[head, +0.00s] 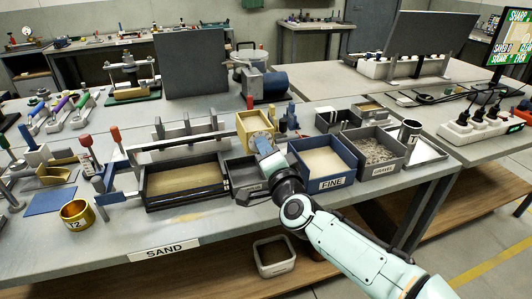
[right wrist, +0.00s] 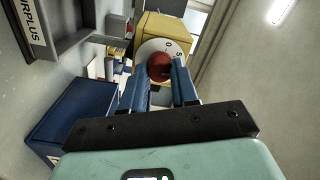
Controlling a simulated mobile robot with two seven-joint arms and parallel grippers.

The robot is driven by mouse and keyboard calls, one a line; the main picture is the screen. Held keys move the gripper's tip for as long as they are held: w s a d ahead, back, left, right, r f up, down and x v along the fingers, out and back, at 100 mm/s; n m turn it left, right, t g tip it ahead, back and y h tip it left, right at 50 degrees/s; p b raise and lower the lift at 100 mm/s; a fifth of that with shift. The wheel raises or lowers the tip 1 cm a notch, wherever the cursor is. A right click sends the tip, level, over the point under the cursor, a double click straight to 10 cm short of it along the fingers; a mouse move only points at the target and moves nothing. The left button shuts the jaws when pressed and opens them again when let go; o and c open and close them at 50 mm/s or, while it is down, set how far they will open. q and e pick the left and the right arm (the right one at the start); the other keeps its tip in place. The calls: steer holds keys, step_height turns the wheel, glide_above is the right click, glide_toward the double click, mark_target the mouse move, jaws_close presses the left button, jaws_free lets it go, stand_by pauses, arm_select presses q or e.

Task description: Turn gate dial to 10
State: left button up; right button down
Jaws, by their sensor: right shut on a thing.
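The gate dial is a white face (right wrist: 150,47) with black numerals on a yellow box (right wrist: 165,27); a 0 and a 5 can be read. A red knob (right wrist: 159,67) stands at its middle. The yellow box also shows in the head view (head: 243,128), behind the tank's right end. My right gripper (right wrist: 162,78) has its blue fingers on either side of the red knob, shut on it. In the head view the right gripper (head: 264,146) hides the knob and part of the face. I cannot read the dial's setting. My left gripper is not in view.
The sand tank (head: 185,203) is left of my right arm. A blue FINE bin (head: 335,184) and a grey GRAVEL bin (head: 385,170) stand close on its right. A brass T2 cup (head: 77,216) is at the left. The bench front by the SAND label is clear.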

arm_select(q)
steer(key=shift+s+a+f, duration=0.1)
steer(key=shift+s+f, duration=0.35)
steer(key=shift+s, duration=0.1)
arm_select(e)
steer(key=shift+m, duration=0.8)
steer(key=c, duration=0.9)
jaws_free()
steer(key=shift+o, duration=0.2)
arm_select(q)
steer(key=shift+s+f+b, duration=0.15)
steer(key=shift+b, duration=0.15)
arm_select(e)
steer(key=v, duration=1.3)
steer(key=shift+s, duration=0.2)
